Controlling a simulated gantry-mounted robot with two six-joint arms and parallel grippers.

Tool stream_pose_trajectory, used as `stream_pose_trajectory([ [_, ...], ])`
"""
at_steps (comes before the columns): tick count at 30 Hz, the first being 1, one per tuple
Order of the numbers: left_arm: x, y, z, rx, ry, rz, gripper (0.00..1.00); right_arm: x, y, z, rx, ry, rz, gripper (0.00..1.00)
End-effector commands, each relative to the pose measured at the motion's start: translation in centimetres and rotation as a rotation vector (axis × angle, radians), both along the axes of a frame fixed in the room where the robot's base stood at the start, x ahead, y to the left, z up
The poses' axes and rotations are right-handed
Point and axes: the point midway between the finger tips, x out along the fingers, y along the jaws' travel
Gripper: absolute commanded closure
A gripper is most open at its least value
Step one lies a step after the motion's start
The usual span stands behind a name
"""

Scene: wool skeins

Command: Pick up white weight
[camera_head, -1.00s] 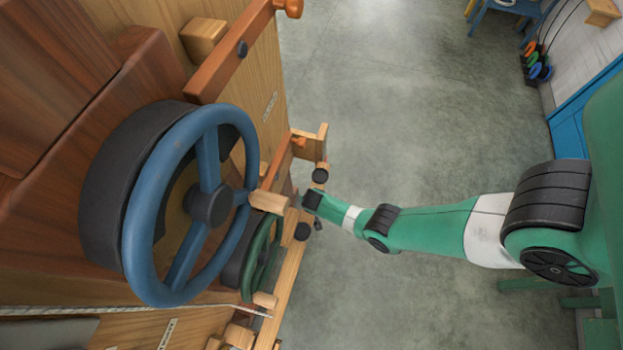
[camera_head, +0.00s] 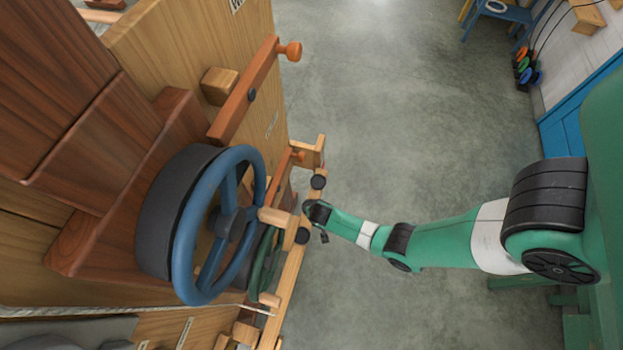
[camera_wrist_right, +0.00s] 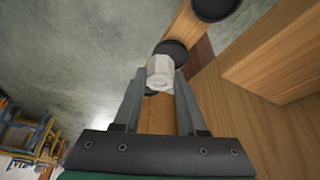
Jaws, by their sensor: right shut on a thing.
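The white weight (camera_wrist_right: 160,67), a small faceted block, shows in the right wrist view between the two grey fingers of my right gripper (camera_wrist_right: 160,82). The fingers are shut on its sides. A round black disc (camera_wrist_right: 172,50) lies just beyond it, and I cannot tell whether the weight touches it. In the head view my right gripper (camera_head: 320,236) is small and dark, beside the end of the wooden frame, and the weight cannot be made out there. My left gripper is not in view.
A large wooden machine with a blue wheel (camera_head: 212,225), a green wheel (camera_head: 262,260) and an orange-brown lever (camera_head: 245,95) fills the left of the head view. Wooden rails with black discs (camera_head: 317,182) stand near my gripper. Grey floor (camera_head: 410,110) lies open to the right.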

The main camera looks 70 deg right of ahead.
Motion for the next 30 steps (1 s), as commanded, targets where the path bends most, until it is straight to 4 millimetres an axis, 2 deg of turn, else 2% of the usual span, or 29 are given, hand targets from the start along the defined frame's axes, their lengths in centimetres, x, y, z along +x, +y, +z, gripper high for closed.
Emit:
stream_pose_trajectory([
  [1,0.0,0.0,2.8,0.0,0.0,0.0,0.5,-0.9,0.8,2.4,0.0,0.003,0.006,1.0],
  [3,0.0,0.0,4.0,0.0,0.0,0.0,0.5,-2.6,2.4,3.0,0.0,0.003,0.006,1.0],
  [9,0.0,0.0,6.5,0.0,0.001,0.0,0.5,-5.7,5.2,4.4,-0.001,0.001,0.006,1.0],
  [15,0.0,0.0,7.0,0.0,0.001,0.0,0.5,-6.8,6.3,4.6,-0.001,-0.002,0.002,1.0],
  [30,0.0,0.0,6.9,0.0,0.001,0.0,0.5,-6.9,6.3,4.5,-0.004,-0.003,0.043,1.0],
])
